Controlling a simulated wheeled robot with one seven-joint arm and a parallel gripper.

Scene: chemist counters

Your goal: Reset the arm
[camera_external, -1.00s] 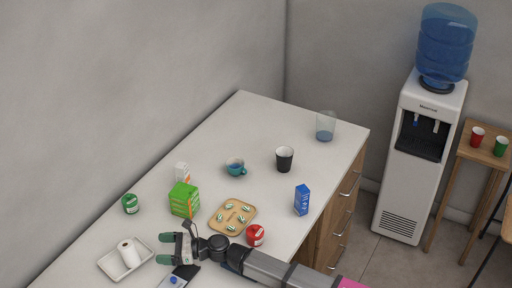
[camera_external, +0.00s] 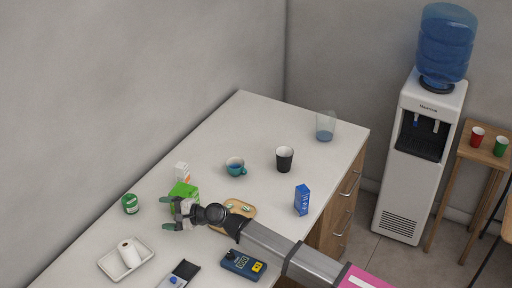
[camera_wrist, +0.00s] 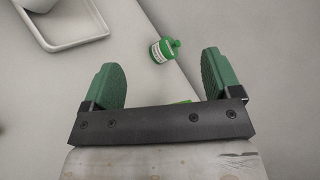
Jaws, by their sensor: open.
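My gripper (camera_external: 166,213) has green fingertips and is above the counter (camera_external: 85,262), pointing left. It is open with nothing between its fingers. In the wrist view my gripper (camera_wrist: 166,80) shows its two green fingers wide apart.
A teal mug (camera_external: 236,167), black cup (camera_external: 285,159), blue carton (camera_external: 302,200) and glass beaker (camera_external: 326,126) stand farther back.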

